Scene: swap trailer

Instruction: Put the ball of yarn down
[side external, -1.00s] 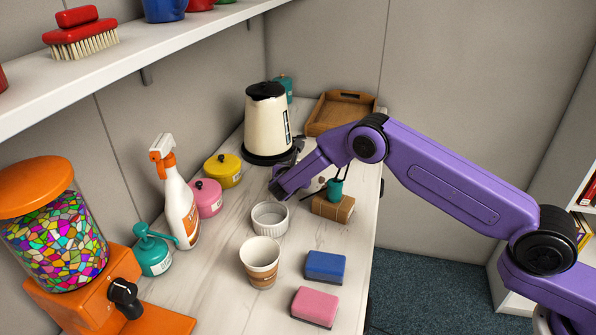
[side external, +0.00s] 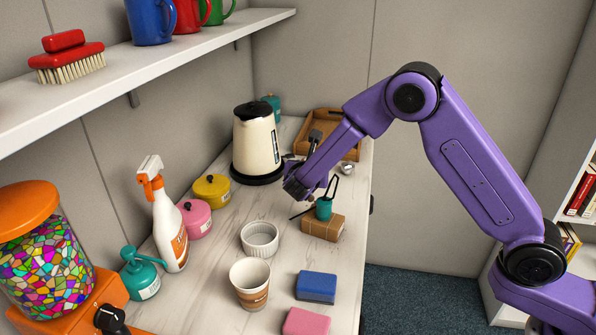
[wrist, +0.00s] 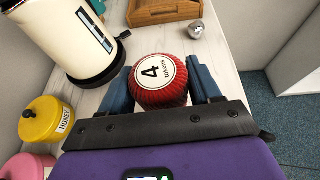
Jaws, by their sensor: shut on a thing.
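A red ball of yarn (wrist: 160,97) with a round white label reading "4 tokens" sits between the two blue fingers of my gripper (wrist: 162,84) in the wrist view. The fingers press on its left and right sides. The ball is not visible there, hidden by the gripper. I cannot tell how high the ball is above the counter.
A brown box (side external: 322,228) with a teal item (side external: 324,208) on it is close to the gripper. A white ramekin (side external: 260,240), paper cup (side external: 250,285), yellow pot (side external: 211,191) and pink pot (side external: 195,217) stand nearby. A wooden tray (side external: 301,148) and silver ball (side external: 346,168) are behind.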

